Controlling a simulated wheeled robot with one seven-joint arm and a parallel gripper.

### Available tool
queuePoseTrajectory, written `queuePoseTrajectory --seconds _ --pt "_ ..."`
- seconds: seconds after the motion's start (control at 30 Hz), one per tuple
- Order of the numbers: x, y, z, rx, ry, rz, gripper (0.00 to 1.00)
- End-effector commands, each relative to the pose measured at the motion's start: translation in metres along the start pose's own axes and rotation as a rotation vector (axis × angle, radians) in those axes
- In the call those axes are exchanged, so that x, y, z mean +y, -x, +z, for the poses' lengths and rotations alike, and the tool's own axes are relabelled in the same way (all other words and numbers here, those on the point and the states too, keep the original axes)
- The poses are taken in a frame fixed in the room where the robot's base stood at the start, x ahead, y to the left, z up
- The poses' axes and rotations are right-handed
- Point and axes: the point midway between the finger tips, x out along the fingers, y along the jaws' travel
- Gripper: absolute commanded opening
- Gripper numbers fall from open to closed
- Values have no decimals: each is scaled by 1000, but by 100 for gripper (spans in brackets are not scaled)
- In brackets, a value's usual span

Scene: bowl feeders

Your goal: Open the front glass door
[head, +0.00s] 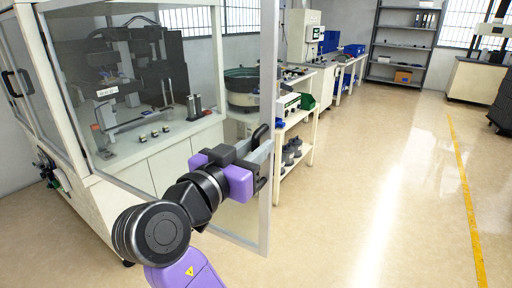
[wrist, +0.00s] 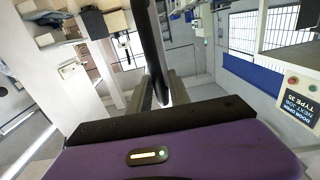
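The front glass door (head: 269,75) of the white machine enclosure stands swung outward. Its free upright edge is towards the right and clear of the enclosure, and its lower rail slants out over the floor. The black door handle (head: 262,135) is on this free edge. My gripper (head: 262,152) is at the handle, and its fingers (wrist: 160,92) are closed around it. In the wrist view the handle (wrist: 151,45) runs as a dark bar down between the two fingers. The exact finger contact is partly hidden.
The enclosure (head: 205,60) holds machinery and small parts behind the glass. A bowl feeder (head: 242,85) and a white cart (head: 297,122) with grey containers stand behind the door. Open floor (head: 385,190) lies to the right, with a yellow line (head: 462,180) farther over.

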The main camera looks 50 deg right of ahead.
Motion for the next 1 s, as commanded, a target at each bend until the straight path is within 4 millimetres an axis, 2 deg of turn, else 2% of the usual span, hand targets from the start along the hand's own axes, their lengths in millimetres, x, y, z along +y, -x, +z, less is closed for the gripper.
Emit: queuePoseTrajectory --seconds 0.17,0.4,0.6,1.0 --pt "-1 11 0 0 0 -3 23" --pt "-1 50 0 0 -1 -4 23" --pt "0 73 0 0 0 -2 23" --pt "0 78 0 0 0 0 23"
